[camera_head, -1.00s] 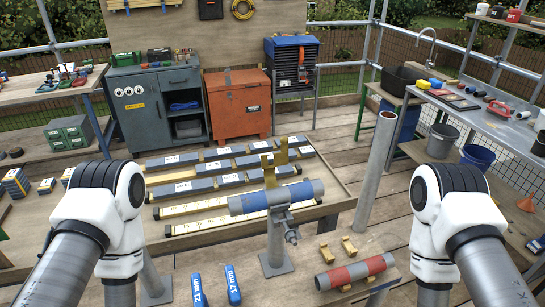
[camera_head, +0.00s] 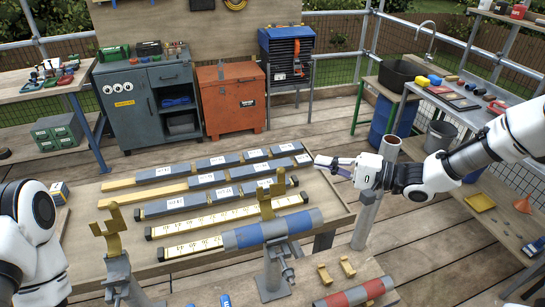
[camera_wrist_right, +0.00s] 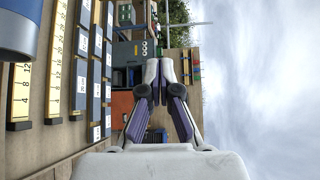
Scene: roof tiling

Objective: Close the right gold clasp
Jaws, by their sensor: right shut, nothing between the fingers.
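The right gold clasp (camera_head: 270,200) stands upright and open on the right stand (camera_head: 275,270), behind a grey pipe with a blue band (camera_head: 257,234) lying on that stand. Another gold clasp (camera_head: 112,237) stands open on the left stand (camera_head: 118,272), which has no pipe. My right gripper (camera_head: 320,165) is shut and empty, to the right of and above the right clasp, apart from it. Its closed fingers (camera_wrist_right: 160,66) also show in the right wrist view, where the grey pipe end (camera_wrist_right: 20,28) is at the upper left. My left gripper is out of view.
A table (camera_head: 330,205) behind the stands carries rows of grey and yellow bars. An upright grey pipe (camera_head: 370,205) stands right of the table, below my right forearm. A red-banded pipe (camera_head: 355,295) lies at the front. Space above the blue-banded pipe is clear.

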